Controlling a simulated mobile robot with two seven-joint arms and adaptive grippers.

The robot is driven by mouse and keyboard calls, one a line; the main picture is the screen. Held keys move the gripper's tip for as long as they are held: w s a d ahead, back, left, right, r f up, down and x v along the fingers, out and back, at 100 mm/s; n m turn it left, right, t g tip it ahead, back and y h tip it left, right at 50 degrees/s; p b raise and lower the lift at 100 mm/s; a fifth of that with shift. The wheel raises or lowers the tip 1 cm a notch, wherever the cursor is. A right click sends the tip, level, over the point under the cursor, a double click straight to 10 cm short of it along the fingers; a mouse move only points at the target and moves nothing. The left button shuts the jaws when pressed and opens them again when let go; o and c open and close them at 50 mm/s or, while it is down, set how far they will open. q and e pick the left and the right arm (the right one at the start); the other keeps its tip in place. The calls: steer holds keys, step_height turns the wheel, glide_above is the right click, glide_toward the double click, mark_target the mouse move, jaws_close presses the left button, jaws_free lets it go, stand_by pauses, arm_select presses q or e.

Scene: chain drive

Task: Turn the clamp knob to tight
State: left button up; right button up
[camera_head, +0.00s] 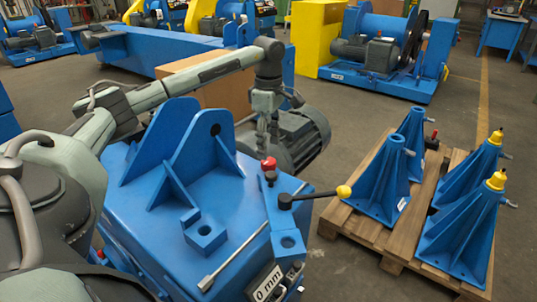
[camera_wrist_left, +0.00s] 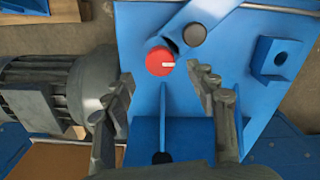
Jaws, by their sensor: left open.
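The clamp knob (camera_head: 268,164) is red and sits on the blue machine base (camera_head: 150,215). In the left wrist view the knob (camera_wrist_left: 158,62) is round, with a white mark on its face pointing right. My left gripper (camera_head: 267,146) hangs above the knob, fingers down. In the left wrist view its fingers (camera_wrist_left: 163,80) are open and empty, one on each side of the knob's line. The knob appears just beyond the fingertips; I cannot tell whether they touch it. My right gripper is not in view.
A black lever with a yellow ball (camera_head: 343,191) sticks out right of the knob. Blue upright brackets (camera_head: 190,150) and a grey motor (camera_head: 300,135) stand close by. A label reading "0 mm" (camera_head: 268,285) is at the front. A pallet (camera_head: 350,228) holds several blue stands.

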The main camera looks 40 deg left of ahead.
mark_target(269, 161)
arm_select(q)
step_height(269, 161, up, 8)
steer(key=shift+f, duration=0.25)
stand_by(0.5)
